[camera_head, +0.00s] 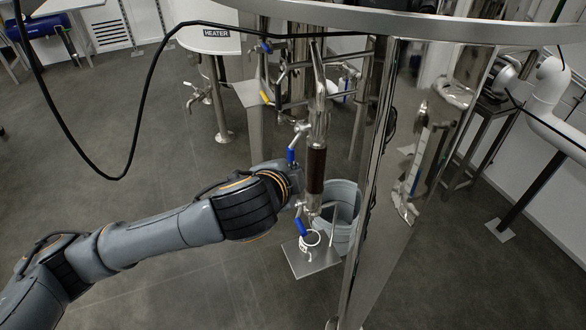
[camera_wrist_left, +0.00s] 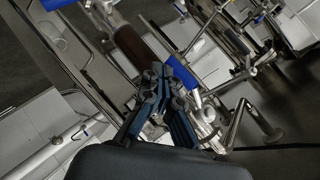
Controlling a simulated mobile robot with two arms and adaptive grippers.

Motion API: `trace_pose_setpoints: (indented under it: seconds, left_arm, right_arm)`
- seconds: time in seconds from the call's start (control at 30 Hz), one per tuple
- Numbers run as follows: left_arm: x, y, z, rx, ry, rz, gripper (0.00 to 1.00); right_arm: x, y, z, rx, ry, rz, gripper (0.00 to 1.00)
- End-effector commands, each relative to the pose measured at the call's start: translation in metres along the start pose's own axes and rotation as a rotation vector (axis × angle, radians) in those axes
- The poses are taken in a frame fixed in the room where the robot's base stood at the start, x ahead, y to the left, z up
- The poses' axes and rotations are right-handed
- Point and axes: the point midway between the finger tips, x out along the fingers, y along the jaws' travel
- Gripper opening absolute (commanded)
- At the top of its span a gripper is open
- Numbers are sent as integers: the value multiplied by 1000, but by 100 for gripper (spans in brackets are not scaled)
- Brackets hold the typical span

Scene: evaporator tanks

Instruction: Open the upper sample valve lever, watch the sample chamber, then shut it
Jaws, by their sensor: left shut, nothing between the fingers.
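The sample chamber (camera_head: 316,170) is an upright tube with dark brown contents in the head view. Its brown part (camera_wrist_left: 132,44) also shows in the wrist view. The upper sample valve lever (camera_head: 291,157) has a blue handle just left of the chamber's top. A lower blue lever (camera_head: 300,226) sits below the chamber. My left gripper (camera_head: 295,179) is beside the chamber, just under the upper lever; its fingertips are hard to make out there. In the wrist view the left gripper (camera_wrist_left: 158,88) is shut and empty, close to a blue handle (camera_wrist_left: 184,74). Contact cannot be told.
A small metal plate (camera_head: 312,258) is under the chamber, with a grey bucket (camera_head: 343,215) behind it. A shiny tank leg (camera_head: 375,190) stands close on the right. A black cable (camera_head: 150,95) hangs at the left. Open floor (camera_head: 130,150) lies left of the chamber.

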Motion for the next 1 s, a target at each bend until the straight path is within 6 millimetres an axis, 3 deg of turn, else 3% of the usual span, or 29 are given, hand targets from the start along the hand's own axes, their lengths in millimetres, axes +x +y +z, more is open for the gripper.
trace_pose_setpoints:
  seconds: [0.57, 1.0]
  left_arm:
    - [-6, 0, 0, -1, 1, 0, 0]
    - [-90, 0, 0, -1, 4, -1, 0]
  right_arm:
    - [0, 1, 2, -1, -3, 1, 38]
    - [0, 0, 1, 0, -1, 0, 38]
